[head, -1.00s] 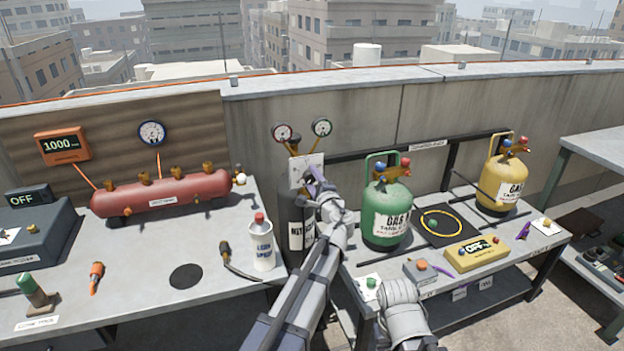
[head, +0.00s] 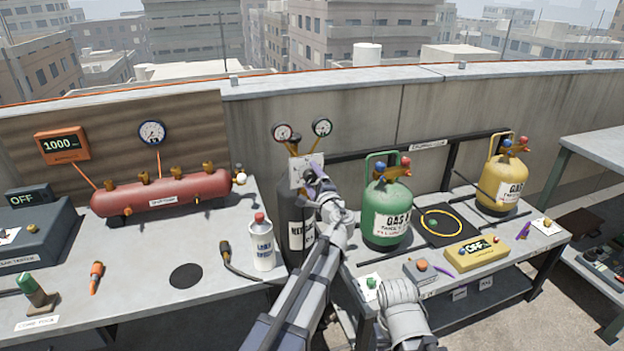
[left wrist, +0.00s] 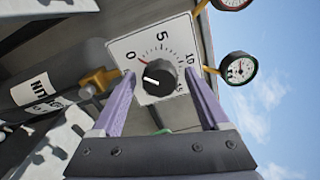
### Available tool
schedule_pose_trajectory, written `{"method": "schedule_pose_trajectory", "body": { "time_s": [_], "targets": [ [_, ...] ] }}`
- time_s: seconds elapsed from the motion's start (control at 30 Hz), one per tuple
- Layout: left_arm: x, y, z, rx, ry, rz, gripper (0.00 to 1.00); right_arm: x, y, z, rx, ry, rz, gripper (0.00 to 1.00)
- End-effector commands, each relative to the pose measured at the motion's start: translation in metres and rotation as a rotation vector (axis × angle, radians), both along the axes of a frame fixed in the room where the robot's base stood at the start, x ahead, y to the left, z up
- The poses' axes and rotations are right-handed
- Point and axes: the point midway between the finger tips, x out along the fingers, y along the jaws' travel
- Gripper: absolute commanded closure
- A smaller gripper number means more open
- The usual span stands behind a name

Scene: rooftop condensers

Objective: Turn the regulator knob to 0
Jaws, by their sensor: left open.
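The regulator knob (left wrist: 158,78) is round and black with a white pointer, on a white dial plate marked 0, 5, 10 and more. Its pointer aims left, near the 0 end of the scale. My left gripper (left wrist: 162,74) is open, its purple fingers on either side of the knob; I cannot tell whether they touch it. In the head view my left gripper (head: 314,174) is at the dial plate (head: 300,168) above the dark nitrogen cylinder (head: 291,208) and hides the knob. My right forearm shows at the bottom, its gripper out of view.
Two gauges (head: 283,132) (head: 322,128) rise above the regulator. A green gas cylinder (head: 386,215) stands right of my left arm, with a yellow box (head: 477,253) in front. The left bench holds a red manifold (head: 162,192) and a white can (head: 262,246).

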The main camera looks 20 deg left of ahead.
Motion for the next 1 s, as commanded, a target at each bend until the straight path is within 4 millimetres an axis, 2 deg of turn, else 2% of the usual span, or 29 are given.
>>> {"method": "schedule_pose_trajectory", "body": {
  "time_s": [0.3,0.5,1.0],
  "targets": [
    [-0.041,-0.026,0.0,0.0,0.0,-0.003,0.22,0.0,0.0,0.0,0.0,0.0,0.0,0.5],
    [-0.059,-0.039,0.0,0.0,0.0,-0.002,0.22,0.0,0.0,0.0,0.0,0.0,0.0,0.5],
    [-0.067,-0.042,-0.003,-0.022,0.002,0.009,0.22,0.0,0.0,0.0,0.0,0.0,0.0,0.5]
  ]
}}
